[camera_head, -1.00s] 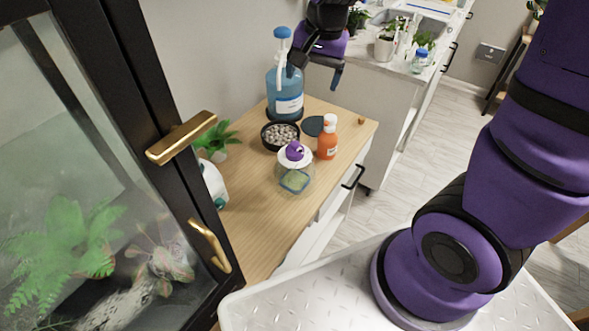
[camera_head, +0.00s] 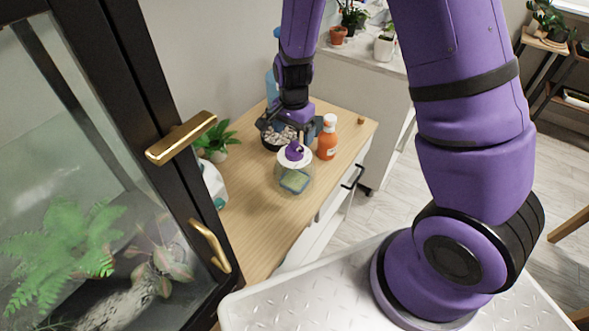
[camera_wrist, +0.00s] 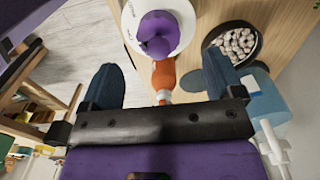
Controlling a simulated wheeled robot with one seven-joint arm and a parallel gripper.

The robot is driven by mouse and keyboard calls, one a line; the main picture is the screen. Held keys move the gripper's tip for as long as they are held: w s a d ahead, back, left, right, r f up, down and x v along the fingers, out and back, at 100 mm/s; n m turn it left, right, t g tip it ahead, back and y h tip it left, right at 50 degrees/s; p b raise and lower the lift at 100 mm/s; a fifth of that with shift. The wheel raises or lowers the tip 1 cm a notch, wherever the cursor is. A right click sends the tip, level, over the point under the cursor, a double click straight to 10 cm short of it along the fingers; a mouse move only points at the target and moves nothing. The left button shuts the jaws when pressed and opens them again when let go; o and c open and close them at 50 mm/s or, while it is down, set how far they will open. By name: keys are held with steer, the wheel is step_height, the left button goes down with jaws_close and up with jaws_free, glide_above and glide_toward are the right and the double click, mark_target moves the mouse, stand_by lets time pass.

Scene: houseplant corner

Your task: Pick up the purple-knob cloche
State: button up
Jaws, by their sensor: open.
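The purple-knob cloche (camera_head: 294,175) stands on the wooden cabinet top, a clear dome with a white top and a round purple knob (camera_head: 295,150). Something green shows inside it. In the wrist view the white top and purple knob (camera_wrist: 158,34) are at the top centre, beyond the fingertips. My gripper (camera_head: 290,132) is open and empty, above and just behind the knob in the head view. In the wrist view its two dark blue fingers (camera_wrist: 160,82) are spread wide, with the knob roughly in line with the gap between them.
An orange bottle (camera_head: 328,138) stands close right of the cloche. A black bowl of pebbles (camera_wrist: 232,44) and a blue jug (camera_wrist: 262,98) are behind. A potted plant (camera_head: 216,140) stands left. The glass cabinet with a brass handle (camera_head: 182,138) borders the left. Bare wood (camera_head: 255,205) lies front-left.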

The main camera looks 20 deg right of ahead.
mark_target(295, 143)
steer(key=shift+d+f, duration=0.1)
steer(key=shift+f, duration=3.1)
jaws_close()
